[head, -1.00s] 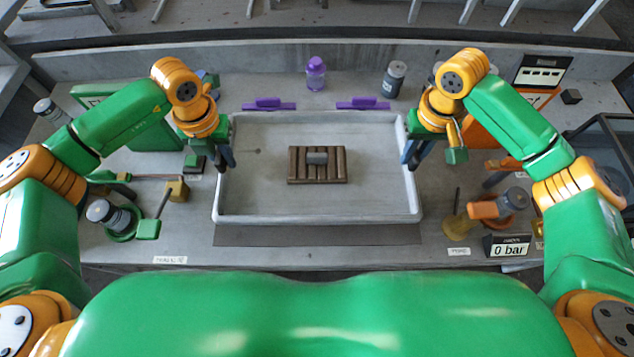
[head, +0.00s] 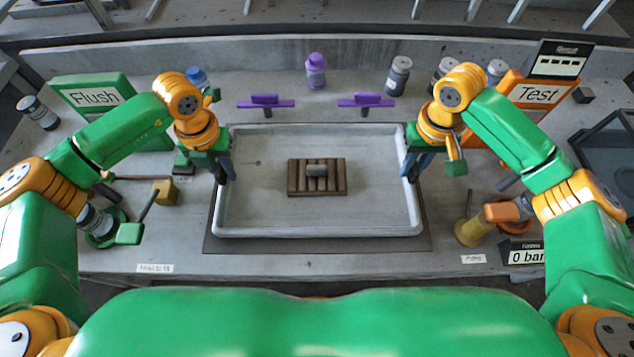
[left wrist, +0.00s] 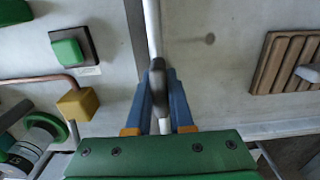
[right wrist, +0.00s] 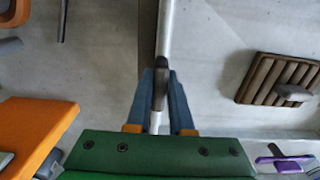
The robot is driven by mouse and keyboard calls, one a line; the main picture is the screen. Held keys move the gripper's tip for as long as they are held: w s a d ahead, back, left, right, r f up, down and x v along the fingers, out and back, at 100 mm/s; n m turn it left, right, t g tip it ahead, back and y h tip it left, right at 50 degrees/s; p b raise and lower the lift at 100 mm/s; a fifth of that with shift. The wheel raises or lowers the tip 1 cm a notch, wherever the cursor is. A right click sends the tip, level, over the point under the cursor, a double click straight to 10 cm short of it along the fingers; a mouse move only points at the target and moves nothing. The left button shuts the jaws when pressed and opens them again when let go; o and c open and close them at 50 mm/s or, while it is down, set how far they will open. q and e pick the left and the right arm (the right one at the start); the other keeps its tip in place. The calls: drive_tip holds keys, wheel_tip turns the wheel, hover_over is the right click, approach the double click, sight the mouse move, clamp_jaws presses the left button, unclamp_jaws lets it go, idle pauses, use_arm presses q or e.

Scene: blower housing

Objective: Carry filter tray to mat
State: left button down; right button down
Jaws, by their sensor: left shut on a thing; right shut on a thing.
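The large pale grey filter tray (head: 265,215) lies level in the middle of the head view, with a brown slatted block (head: 294,183) and its grey grip inside. My left gripper (head: 221,177) is shut on a dark handle at the tray's left rim, clear in the left wrist view (left wrist: 159,95). My right gripper (head: 411,175) is shut on the matching right handle, clear in the right wrist view (right wrist: 160,88). The dark grey mat (head: 320,245) shows beneath the tray, along its front and sides. I cannot tell whether the tray touches it.
Two purple clamp-like parts (head: 265,102) and a purple bottle (head: 315,72) stand behind the tray. A green Flush box (head: 95,95) is at left, an orange Test box (head: 540,92) at right. Valves and a gauge reading 0 bar (head: 524,256) flank the front.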

use_arm(q)
drive_tip(key=c, duration=0.8)
unclamp_jaws()
drive_tip(key=shift+f, duration=0.2)
use_arm(e)
drive_tip(key=c, duration=0.8)
unclamp_jaws()
drive_tip(key=shift+f, duration=0.25)
use_arm(q)
drive_tip(key=shift+p, duration=0.3)
wheel_tip(320, 180, up, 12)
drive_tip(key=shift+f, duration=0.1)
use_arm(e)
drive_tip(key=shift+r, duration=0.4)
wheel_tip(320, 180, up, 11)
drive_tip(key=shift+r, duration=0.15)
use_arm(q)
drive_tip(key=shift+r, duration=0.25)
use_arm(e)
drive_tip(key=shift+r, duration=0.1)
